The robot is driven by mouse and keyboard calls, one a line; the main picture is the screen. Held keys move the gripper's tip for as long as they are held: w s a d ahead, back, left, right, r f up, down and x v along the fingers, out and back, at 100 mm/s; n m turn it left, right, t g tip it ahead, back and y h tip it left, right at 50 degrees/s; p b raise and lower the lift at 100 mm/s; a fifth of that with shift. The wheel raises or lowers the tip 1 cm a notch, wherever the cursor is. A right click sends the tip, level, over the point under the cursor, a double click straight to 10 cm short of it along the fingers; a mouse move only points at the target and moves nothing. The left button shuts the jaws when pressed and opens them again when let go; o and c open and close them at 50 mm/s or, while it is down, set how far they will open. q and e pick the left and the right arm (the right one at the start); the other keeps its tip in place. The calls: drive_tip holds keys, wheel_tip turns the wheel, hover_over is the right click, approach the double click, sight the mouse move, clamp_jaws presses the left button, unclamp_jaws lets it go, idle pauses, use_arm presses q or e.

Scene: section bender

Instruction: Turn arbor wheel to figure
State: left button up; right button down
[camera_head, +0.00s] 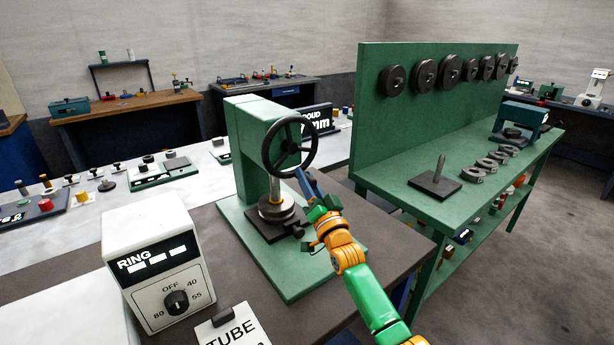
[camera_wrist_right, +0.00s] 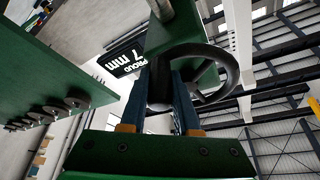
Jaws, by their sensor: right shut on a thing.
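The arbor wheel (camera_head: 268,152) is a black spoked handwheel on the side of a green press (camera_head: 245,150). My right gripper (camera_head: 302,176) is at the wheel's lower rim. In the right wrist view, the two blue fingers (camera_wrist_right: 161,84) are shut on a dark part of the wheel (camera_wrist_right: 232,66); whether it is rim or handle is hard to tell. A black display (camera_head: 318,119) behind the press is partly hidden by the wheel; in the right wrist view the display (camera_wrist_right: 124,58) reads "PROUD 7 mm". Below the ram, a round metal stack (camera_head: 277,208) sits on the press base. My left gripper is out of view.
A white RING control box (camera_head: 160,255) with a dial and a TUBE card (camera_head: 230,328) stand at the front left. A green bench (camera_head: 410,205) with a pegboard of black rollers (camera_head: 424,76) stands at right. Dark bench top lies bare right of the press.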

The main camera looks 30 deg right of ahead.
drive_tip(key=shift+a+f, duration=0.1)
idle(0.4)
drive_tip(key=c, duration=0.6)
unclamp_jaws()
drive_tip(key=shift+c, duration=0.2)
drive_tip(key=v, duration=0.7)
drive_tip(key=shift+b, duration=0.45)
